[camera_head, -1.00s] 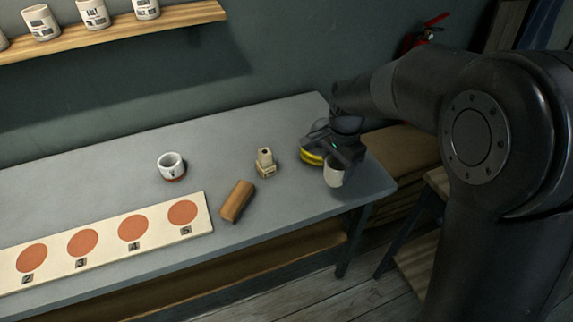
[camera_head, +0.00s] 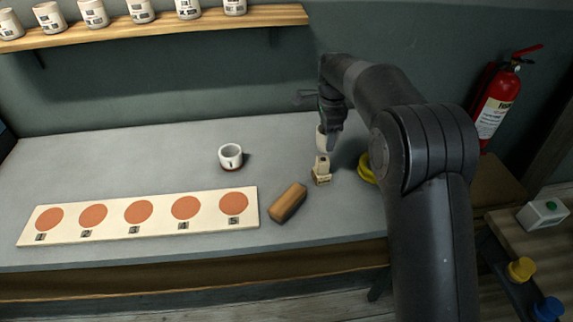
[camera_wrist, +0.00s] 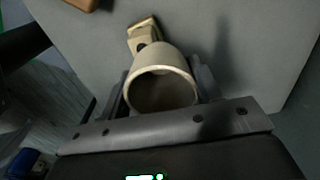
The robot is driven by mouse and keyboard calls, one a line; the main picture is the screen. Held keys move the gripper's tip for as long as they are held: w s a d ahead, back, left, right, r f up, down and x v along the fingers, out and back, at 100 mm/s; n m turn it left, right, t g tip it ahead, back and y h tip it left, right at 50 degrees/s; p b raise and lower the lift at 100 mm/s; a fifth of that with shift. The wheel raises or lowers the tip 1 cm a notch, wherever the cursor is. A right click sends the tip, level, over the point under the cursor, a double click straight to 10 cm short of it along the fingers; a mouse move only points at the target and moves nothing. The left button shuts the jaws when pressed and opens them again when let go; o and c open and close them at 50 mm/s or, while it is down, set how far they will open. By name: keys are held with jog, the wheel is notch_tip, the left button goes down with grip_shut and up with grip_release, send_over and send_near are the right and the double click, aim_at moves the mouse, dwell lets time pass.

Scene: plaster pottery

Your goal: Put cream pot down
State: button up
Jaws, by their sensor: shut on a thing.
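My gripper (camera_head: 330,136) is shut on the cream pot (camera_head: 320,138). In the head view the pot is mostly hidden behind the gripper, above the grey table. In the wrist view the cream pot (camera_wrist: 162,85) sits between the fingers with its open mouth facing the camera. A small cream block-shaped object (camera_head: 321,172) stands on the table just below the gripper in the picture. It also shows behind the pot in the wrist view (camera_wrist: 142,32). I cannot tell the exact gap between them.
A white cup (camera_head: 230,155) stands on a reddish disc. A board (camera_head: 62,238) with numbered terracotta circles, all empty, lies at the front left. A wooden block (camera_head: 288,203) and a yellow object (camera_head: 367,170) lie nearby. The back left of the table (camera_head: 110,160) is clear.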

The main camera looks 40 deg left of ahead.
jog(key=shift+a+f, duration=0.1)
jog(key=shift+a, duration=0.4)
jog(key=s+a+f, duration=0.1)
jog(key=a+f, duration=0.1)
jog(key=a, duration=0.1)
jog(key=s+a+f, duration=0.1)
jog(key=a+f, duration=0.1)
jog(key=a, duration=0.2)
jog(key=s+a+f, duration=0.1)
jog(key=a+f, duration=0.1)
jog(key=a, duration=0.1)
jog(key=shift+s+a+f, duration=0.35)
jog(key=shift+f, duration=2.05)
jog(key=o, duration=1)
jog(key=shift+f, duration=0.15)
notch_tip(320, 180, up, 12)
jog(key=shift+r, duration=0.15)
